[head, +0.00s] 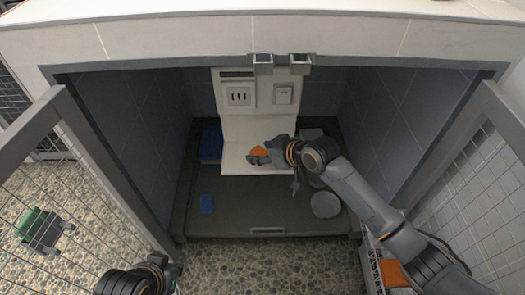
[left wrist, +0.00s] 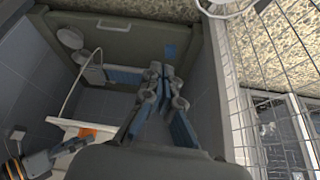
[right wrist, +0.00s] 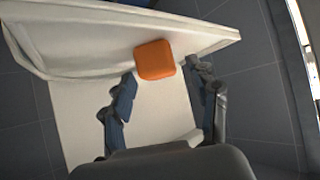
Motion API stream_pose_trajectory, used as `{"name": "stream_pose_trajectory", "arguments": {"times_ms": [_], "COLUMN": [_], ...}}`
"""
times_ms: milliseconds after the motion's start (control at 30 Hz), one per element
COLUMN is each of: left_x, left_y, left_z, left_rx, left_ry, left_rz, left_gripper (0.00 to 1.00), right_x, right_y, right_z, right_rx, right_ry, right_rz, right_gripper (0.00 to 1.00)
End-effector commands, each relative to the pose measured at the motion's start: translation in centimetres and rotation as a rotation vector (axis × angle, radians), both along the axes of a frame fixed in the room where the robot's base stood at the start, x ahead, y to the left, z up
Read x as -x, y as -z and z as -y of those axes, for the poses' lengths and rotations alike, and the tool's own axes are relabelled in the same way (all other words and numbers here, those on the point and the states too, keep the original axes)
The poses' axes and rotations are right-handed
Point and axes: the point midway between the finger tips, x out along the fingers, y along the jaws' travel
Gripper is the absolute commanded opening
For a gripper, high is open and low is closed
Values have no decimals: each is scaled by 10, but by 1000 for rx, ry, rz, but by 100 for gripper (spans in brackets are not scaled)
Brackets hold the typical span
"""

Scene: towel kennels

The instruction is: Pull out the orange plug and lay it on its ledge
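The orange plug (head: 259,152) is on the white ledge (head: 235,160) at the foot of the white back panel. It also shows as a rounded orange block in the right wrist view (right wrist: 155,60). My right gripper (head: 255,158) is beside it. In the right wrist view its fingers (right wrist: 166,82) are spread, with the plug just beyond the tips, nearer the left finger, and nothing held. The socket plate (head: 240,96) on the panel shows dark slots and no plug. My left gripper (head: 172,268) is low at the left, outside the kennel; its fingertips (left wrist: 161,72) are together and empty.
A switch plate (head: 284,94) is right of the socket. A round bowl (head: 325,204) stands at the right. Mesh doors (head: 50,150) stand open either side.

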Motion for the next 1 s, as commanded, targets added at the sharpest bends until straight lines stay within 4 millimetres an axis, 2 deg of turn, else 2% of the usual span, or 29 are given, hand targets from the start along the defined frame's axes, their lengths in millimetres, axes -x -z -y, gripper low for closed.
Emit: {"name": "stream_pose_trajectory", "arguments": {"times_ms": [267,500,800,1000], "left_x": [2,27,16,17], "left_y": [-1,-13,54,95], "left_z": [0,-8,-6,-5], "left_rx": [-1,-27,-31,-32], "left_ry": [0,-10,-6,-2], "left_rz": [-11,-141,-182,-204], "left_gripper": [0,0,0,0], "right_x": [1,14,23,29], "right_y": [-5,-25,-30,-37], "right_z": [1,15,23,29], "right_rx": [1,2,0,1], "right_ry": [-1,1,0,0], "right_rz": [1,-1,0,-1], "right_gripper": [59,59,59,59]}}
